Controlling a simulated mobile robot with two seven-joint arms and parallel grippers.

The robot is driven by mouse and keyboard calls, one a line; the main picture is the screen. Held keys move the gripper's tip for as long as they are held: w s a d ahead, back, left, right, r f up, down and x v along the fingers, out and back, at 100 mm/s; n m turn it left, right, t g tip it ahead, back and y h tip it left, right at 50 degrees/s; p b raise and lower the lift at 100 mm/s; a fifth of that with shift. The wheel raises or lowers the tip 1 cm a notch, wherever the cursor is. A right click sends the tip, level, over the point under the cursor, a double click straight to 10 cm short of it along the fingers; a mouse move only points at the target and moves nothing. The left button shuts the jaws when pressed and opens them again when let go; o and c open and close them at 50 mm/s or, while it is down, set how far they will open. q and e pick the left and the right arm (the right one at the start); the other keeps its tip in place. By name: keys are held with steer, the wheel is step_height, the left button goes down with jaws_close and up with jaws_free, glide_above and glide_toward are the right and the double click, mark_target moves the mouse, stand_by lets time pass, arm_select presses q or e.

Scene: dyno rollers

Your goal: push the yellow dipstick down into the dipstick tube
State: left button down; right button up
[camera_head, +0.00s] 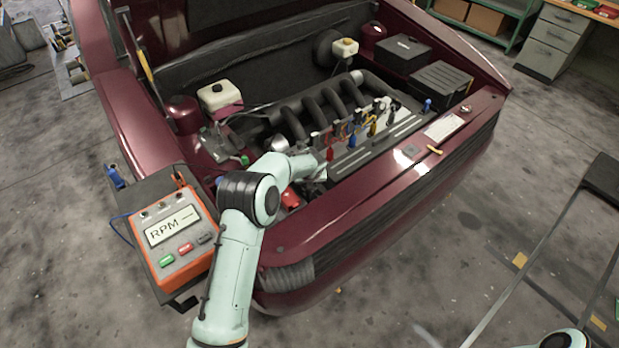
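A small yellow handle (435,150) shows on the front edge of the maroon engine bay, right of centre. A yellow piece (372,129) also stands in the row of coloured plugs on the engine. I cannot tell which of these, if either, is the dipstick, and I cannot make out the dipstick tube. My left arm reaches over the front left of the bay. Its gripper (320,172) is beside the engine's near left end, well left of both yellow pieces. Its fingers are too small and hidden to read. My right gripper is out of view.
An orange RPM meter (177,236) sits on a dark stand at the left. A red cap (291,198) is close to my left gripper. The black battery (440,86) and black box (402,54) fill the bay's far right. The raised hood is propped at the left.

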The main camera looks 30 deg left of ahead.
arm_select(q)
steer(key=shift+f, duration=0.3)
steer(key=c, duration=1.1)
jaws_free()
steer(key=v, duration=1.3)
steer(key=shift+s+d+r+b, duration=0.1)
steer(key=shift+r+b, duration=0.1)
steer(key=shift+b, duration=0.1)
